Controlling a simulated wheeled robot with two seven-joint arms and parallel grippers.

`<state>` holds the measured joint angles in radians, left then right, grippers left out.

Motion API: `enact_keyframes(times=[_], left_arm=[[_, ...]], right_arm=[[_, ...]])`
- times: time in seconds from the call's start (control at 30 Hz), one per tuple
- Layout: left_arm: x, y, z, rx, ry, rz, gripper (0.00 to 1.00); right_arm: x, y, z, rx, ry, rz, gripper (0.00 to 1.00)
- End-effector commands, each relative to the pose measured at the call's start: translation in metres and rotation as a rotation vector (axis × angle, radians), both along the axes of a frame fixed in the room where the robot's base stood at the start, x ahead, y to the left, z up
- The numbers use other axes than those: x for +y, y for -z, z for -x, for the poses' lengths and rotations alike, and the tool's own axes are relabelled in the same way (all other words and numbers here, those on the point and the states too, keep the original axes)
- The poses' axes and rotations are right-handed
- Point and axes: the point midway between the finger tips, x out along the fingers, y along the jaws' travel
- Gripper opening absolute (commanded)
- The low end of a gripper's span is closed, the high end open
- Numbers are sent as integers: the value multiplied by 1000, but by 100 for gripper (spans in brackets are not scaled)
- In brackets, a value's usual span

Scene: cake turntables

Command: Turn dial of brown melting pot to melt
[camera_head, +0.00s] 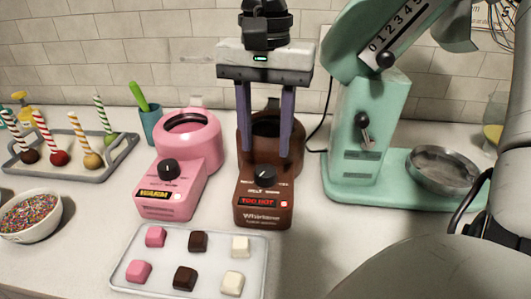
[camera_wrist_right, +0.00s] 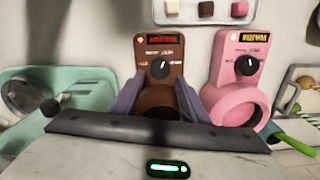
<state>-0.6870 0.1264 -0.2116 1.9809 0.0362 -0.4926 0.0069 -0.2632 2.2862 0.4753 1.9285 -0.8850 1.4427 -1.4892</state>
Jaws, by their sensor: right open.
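The brown melting pot (camera_head: 264,215) stands on the counter, with a "TOO HOT" display and a lit red button on its front panel. Its black dial (camera_head: 265,174) has a light pointer mark; the dial also shows in the right wrist view (camera_wrist_right: 160,68). My right gripper (camera_head: 264,154) is open, its two purple fingers pointing down over the pot on either side of its round opening. The fingertips are just behind the dial in the head view, and the dial shows between and beyond them in the wrist view. Nothing is between the fingers. My left gripper is out of view.
A pink melting pot (camera_head: 170,203) reading "WARM" stands close on the left. A tray of chocolates (camera_head: 190,288) lies in front. A green stand mixer (camera_head: 352,140) is to the right. A sprinkle bowl (camera_head: 30,232) and a cake-pop tray (camera_head: 45,175) are at left.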

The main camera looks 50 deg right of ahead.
Motion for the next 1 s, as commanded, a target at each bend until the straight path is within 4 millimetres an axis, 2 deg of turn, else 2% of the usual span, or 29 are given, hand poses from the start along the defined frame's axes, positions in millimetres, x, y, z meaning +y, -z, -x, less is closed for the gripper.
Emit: enact_keyframes(times=[0.03, 0.1, 0.3, 1.0], left_arm=[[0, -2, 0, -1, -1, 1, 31], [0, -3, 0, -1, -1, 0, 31], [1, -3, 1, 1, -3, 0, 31], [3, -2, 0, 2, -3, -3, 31]], right_arm=[[-1, -12, -1, -4, 2, 3, 40], [0, -24, -1, -4, 2, 0, 40], [0, -43, 0, 0, 1, 1, 40], [0, -45, 0, 0, 0, 1, 40]])
